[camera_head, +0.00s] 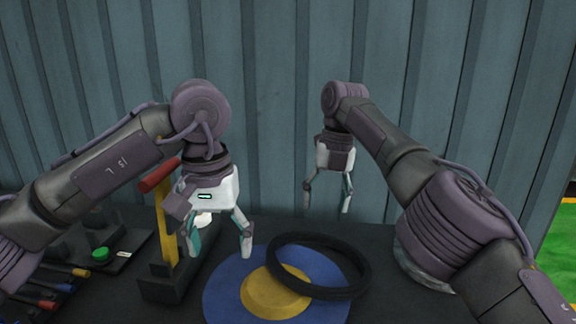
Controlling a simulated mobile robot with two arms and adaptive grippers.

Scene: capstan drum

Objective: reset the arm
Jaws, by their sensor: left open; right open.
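My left gripper (220,250) points down over the table, with its fingers apart and nothing between them. It is just right of a yellow upright with a red top (162,215). My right gripper (326,205) hangs further back, in front of the wall, with its fingers spread and empty. Both arms are bent at the elbow. A black ring (358,264) lies tilted, partly over a blue disc (225,296) with a yellow centre (272,290).
Dark panelled wall (270,60) stands close behind. At the left are a green button (100,253) and several coloured-handled tools (55,285). A grey round part (412,262) is partly hidden by my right arm. Green floor (560,250) shows at the right.

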